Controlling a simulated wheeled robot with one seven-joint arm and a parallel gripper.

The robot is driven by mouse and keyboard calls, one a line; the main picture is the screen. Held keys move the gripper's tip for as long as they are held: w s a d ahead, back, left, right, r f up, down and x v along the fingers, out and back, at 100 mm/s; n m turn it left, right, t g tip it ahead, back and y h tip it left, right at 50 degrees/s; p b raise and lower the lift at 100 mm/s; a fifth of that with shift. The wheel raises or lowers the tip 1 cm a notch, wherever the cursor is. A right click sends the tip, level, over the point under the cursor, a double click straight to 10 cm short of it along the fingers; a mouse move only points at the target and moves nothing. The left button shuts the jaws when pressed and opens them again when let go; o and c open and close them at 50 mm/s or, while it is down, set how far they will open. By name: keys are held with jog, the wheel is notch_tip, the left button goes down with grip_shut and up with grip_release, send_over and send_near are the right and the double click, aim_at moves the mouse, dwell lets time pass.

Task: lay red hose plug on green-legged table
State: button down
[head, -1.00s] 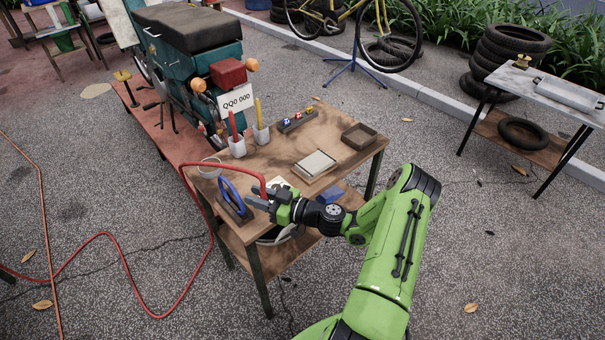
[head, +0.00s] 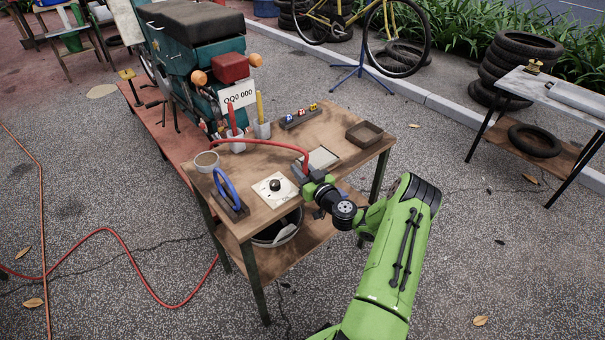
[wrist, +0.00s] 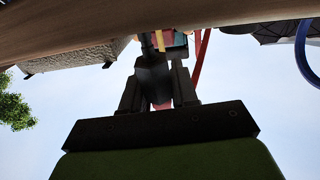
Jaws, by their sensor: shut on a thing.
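The wooden table (head: 330,124) has dark green legs (head: 256,285). My gripper (head: 308,176) is at its front edge, beside the pale flat tray (head: 324,157). In the wrist view my gripper (wrist: 158,92) is shut on a dark piece, apparently the hose plug (wrist: 153,75). The red hose (head: 262,143) arches across the tabletop to my gripper and runs off the table's left side to the ground. It also shows in the wrist view (wrist: 201,58).
A blue-handled tool (head: 228,190) and a white panel with a black knob (head: 275,187) lie left of my gripper. Tool cups (head: 262,130), a block with small coloured items (head: 300,119) and a brown tray (head: 364,133) are farther back. Bare wood lies between them.

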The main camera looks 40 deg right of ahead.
jog(key=shift+f, duration=0.2)
jog(key=shift+f, duration=0.15)
jog(key=c, duration=0.9)
grip_release()
jog(key=shift+o, duration=0.2)
